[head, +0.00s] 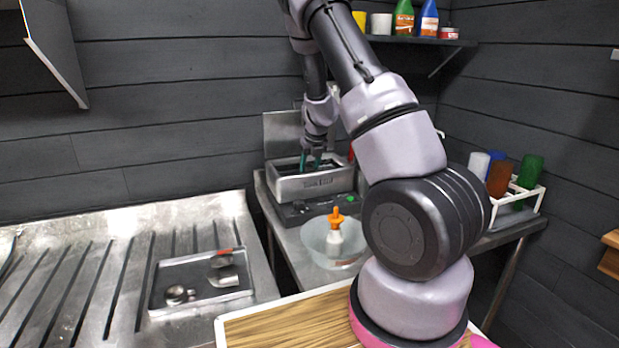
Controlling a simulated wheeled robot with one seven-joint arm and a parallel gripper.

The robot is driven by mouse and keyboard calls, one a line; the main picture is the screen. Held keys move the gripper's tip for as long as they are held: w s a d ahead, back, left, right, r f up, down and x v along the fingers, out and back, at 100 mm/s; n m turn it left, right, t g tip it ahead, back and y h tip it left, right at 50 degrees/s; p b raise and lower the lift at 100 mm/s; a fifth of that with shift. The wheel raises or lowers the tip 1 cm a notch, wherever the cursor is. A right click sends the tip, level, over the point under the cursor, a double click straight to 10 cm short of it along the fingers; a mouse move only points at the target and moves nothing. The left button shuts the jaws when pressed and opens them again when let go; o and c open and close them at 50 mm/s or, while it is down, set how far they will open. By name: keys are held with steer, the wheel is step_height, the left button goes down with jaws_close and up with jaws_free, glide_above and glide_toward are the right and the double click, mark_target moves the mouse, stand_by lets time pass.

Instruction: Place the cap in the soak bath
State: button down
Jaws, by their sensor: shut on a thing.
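My gripper (311,161) is at the steel soak bath (318,183), with its teal fingertips pointing down into the bath's open top. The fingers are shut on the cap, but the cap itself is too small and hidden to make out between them. The bath is a rectangular steel box on a dark base with a green button, and its lid stands up behind it. I cannot tell whether the fingertips touch the bath's inside.
A steel tray (160,301) with small metal parts lies on the ribbed drainer at left.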

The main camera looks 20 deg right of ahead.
steer(key=shift+f, duration=1.65)
steer(key=shift+f, duration=0.1)
steer(key=shift+c, duration=1.8)
jaws_free()
